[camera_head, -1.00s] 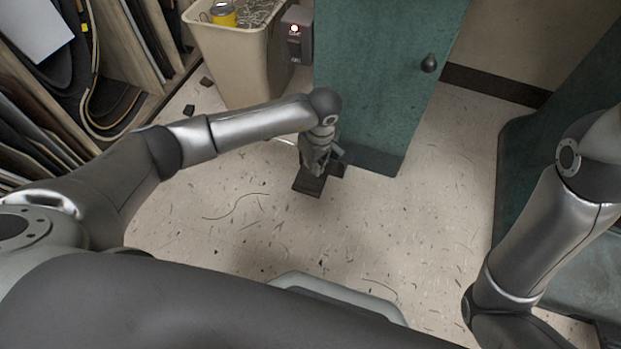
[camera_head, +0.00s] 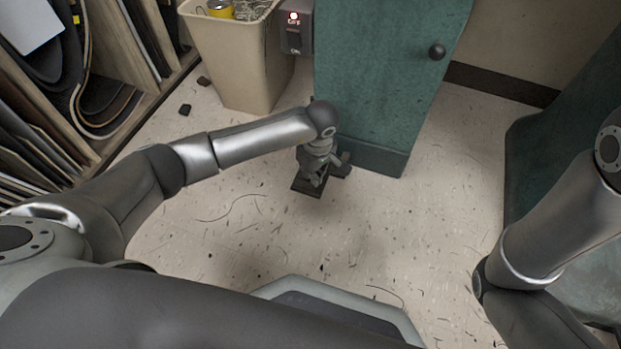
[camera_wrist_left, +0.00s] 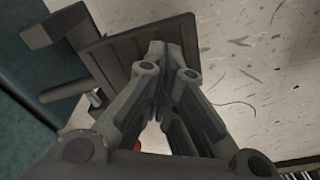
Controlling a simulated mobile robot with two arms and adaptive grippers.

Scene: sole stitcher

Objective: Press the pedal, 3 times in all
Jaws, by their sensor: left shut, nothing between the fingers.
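The dark pedal (camera_head: 308,189) sits on the floor beside the foot of the green cabinet. My left gripper (camera_head: 314,180) points down over it, with its fingers closed and nothing between them. In the left wrist view the ribbed pedal plate (camera_wrist_left: 143,52) lies under the left gripper's fingertips (camera_wrist_left: 172,48). The fingertips overlap the plate; whether they touch it or hover just above I cannot tell. My right arm shows at the right of the head view, but its gripper is out of frame.
The green cabinet (camera_head: 385,80) with a round black knob (camera_head: 436,52) stands behind the pedal. A switch box (camera_head: 294,30) with a lit red lamp is on its left side. A beige bin (camera_head: 238,62) stands left. Racks of sheets line the left edge.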

